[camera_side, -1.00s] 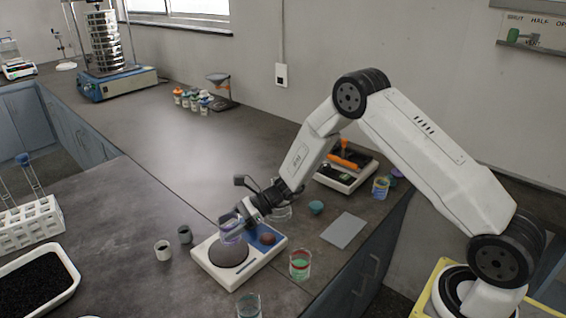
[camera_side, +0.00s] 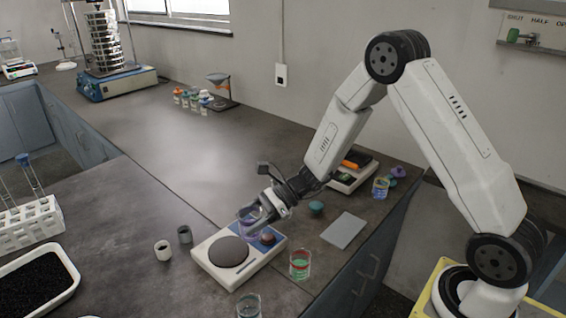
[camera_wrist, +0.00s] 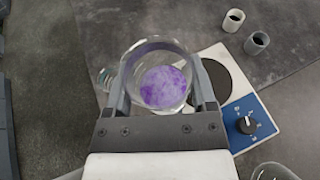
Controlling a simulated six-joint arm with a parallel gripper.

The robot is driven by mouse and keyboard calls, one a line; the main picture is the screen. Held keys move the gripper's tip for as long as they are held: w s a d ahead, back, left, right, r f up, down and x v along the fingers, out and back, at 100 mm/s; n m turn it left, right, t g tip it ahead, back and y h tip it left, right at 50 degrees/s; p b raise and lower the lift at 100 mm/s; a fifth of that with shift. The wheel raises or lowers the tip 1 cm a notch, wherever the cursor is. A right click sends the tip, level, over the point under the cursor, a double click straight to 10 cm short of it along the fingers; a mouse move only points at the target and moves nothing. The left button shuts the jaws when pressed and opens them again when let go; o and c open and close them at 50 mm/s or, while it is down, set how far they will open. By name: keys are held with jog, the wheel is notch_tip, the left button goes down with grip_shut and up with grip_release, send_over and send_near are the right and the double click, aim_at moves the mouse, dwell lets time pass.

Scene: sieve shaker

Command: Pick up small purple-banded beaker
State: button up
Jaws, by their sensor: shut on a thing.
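The small purple-banded beaker (camera_wrist: 162,84) is clear glass with purple showing inside, seen from above in the wrist view. My gripper (camera_wrist: 161,95) is shut on it, one finger on each side. In the side view my gripper (camera_side: 262,212) holds the beaker (camera_side: 248,213) above the back part of the white hotplate-like device, apart from its dark round plate. The beaker's lower part is hard to make out there.
The white device (camera_side: 222,282) has a dark round plate (camera_side: 229,252) and a blue panel with a knob. A red-banded beaker (camera_side: 300,264) with green contents stands to its right, a clear beaker (camera_side: 248,306) in front. Two small cups (camera_side: 163,250) stand left. A grey flat pad (camera_side: 344,230) lies right.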

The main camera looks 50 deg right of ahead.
jog(key=shift+s+d+r, duration=0.15)
jog(key=shift+s+r, duration=0.25)
jog(key=shift+s, duration=0.45)
jog(key=shift+s+d+r, duration=0.1)
jog(key=shift+s+r, duration=0.25)
jog(key=shift+s, duration=0.5)
jog(key=shift+s+d+r, duration=0.15)
jog(key=shift+s+r, duration=0.25)
jog(key=shift+s, duration=0.45)
jog(key=shift+s, duration=0.15)
jog(key=shift+r, duration=0.15)
jog(key=shift+r, duration=2.4)
